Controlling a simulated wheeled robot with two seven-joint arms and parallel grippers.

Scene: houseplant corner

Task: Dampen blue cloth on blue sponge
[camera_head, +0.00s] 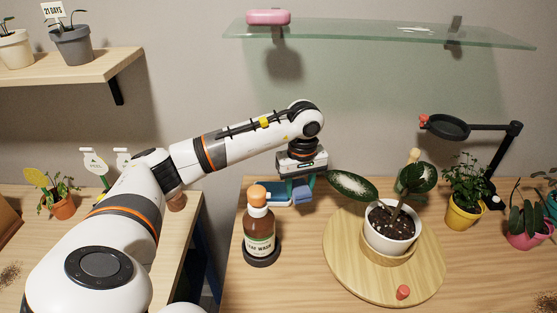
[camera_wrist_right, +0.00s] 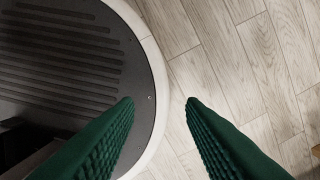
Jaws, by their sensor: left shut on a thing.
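I cannot tell whether cloth and sponge touch. My right gripper (camera_wrist_right: 158,103) shows in the right wrist view, open and empty above the floor.
An amber leaf wash bottle (camera_head: 259,238) stands in front of the sponge. A round wooden turntable (camera_head: 340,262) holds a white-potted plant (camera_head: 391,229) whose leaf reaches close to my left gripper. A magnifier lamp (camera_head: 482,128) and potted plants stand right.

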